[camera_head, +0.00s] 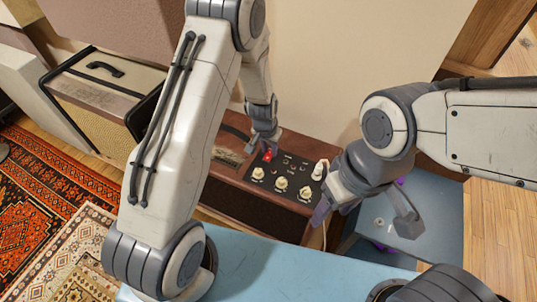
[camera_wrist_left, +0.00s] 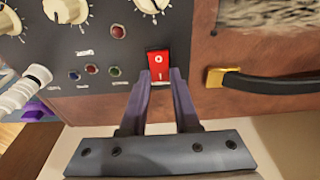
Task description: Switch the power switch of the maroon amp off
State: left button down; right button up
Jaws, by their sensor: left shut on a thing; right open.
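The maroon amp (camera_head: 285,215) stands against the wall, with a black control panel on top carrying cream knobs. Its red power switch (camera_head: 267,156) is at the panel's edge. The red rocker, marked 0 and 1, also shows in the left wrist view (camera_wrist_left: 158,62). My left gripper (camera_head: 262,146) reaches down to the switch. Its two purple fingers are close together at the switch's near end and shut on it; they partly hide its lower part. My right gripper (camera_head: 364,216) is open and empty, right of the amp.
A white plug (camera_head: 320,169) stands in the panel's right end, close to my right gripper. A black handle (camera_wrist_left: 270,84) with a brass end lies beside the switch. A cream-and-black amp (camera_head: 105,85) stands at left. A blue surface (camera_head: 290,268) lies in front.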

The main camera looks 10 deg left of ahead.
aim_at(266, 160)
pick_arm(q)
jog(key=t+b, duration=0.1)
jog(key=b, duration=0.2)
jog(key=shift+w+f, duration=0.15)
jog(key=shift+f, duration=0.05)
jog(key=shift+r+b, duration=0.25)
jog(key=shift+b, duration=0.4)
pick_arm(e)
notch_tip(266, 160, down, 6)
jog(key=shift+r, duration=0.3)
pick_arm(q)
jog(key=c, duration=0.6)
grip_release()
jog(key=shift+s, duration=0.2)
jog(key=shift+c, duration=0.2)
jog(key=p+v, duration=0.4)
jog(key=v, duration=0.6)
jog(key=shift+r, duration=0.15)
pick_arm(e)
notch_tip(266, 160, up, 4)
